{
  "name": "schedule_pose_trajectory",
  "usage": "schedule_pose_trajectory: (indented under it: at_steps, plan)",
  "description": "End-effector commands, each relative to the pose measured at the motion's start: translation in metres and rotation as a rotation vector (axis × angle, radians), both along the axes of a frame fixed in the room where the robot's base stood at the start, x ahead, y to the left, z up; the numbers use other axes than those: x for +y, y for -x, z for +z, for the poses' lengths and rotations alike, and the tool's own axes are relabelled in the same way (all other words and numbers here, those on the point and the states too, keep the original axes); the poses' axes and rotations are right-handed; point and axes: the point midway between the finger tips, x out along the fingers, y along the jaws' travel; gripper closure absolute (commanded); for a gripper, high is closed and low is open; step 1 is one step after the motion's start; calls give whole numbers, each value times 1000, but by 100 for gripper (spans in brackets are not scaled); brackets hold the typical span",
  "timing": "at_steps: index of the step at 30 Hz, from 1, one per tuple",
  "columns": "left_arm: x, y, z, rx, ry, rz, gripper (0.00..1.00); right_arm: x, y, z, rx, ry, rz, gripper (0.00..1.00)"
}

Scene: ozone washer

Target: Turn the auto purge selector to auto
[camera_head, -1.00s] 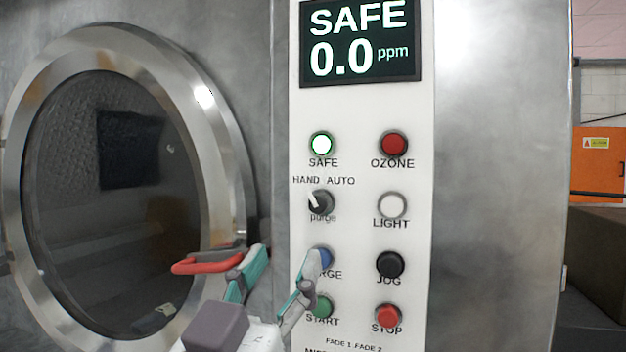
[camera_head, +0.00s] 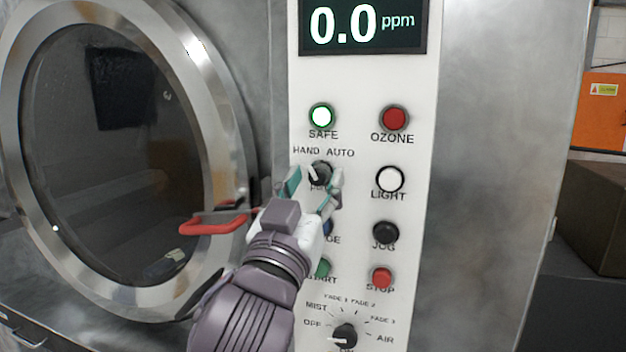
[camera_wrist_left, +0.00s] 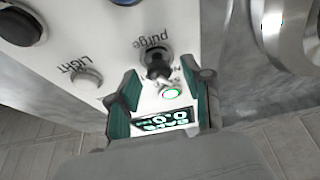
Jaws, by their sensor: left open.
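The auto purge selector (camera_head: 320,173) is a black knob with a white pointer, under the HAND and AUTO labels on the white panel (camera_head: 362,90). Its pointer leans up and left, toward HAND. My left gripper (camera_head: 313,180) is open, with its teal-lined fingers on either side of the selector in the head view. In the left wrist view the selector (camera_wrist_left: 156,62) appears upside down, just beyond and between the two open fingertips (camera_wrist_left: 160,85). I see no clear contact with the knob. My right gripper is not in view.
The lit SAFE lamp (camera_head: 321,116) is above the selector, and the white LIGHT button (camera_head: 390,180) is to its right. JOG (camera_head: 385,232) and STOP (camera_head: 381,278) are below right. A red door handle (camera_head: 212,226) juts out close left of my gripper.

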Motion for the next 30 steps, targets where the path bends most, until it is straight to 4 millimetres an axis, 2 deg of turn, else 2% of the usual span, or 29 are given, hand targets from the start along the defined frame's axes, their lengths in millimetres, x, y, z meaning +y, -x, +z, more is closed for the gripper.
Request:
schedule_pose_trajectory:
  at_steps: [4, 12, 13, 23, 30]
  plan:
    - [0, 0, 0, 0, 0, 0, 52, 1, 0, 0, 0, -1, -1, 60]
    - [0, 0, 0, 0, 0, 0, 97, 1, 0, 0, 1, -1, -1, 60]
    - [0, 0, 0, 0, 0, 0, 100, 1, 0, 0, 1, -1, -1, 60]
    - [1, 0, 1, -10, -35, 0, 100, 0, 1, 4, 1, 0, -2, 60]
    - [2, 0, 3, -51, -165, 1, 100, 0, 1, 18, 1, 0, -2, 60]
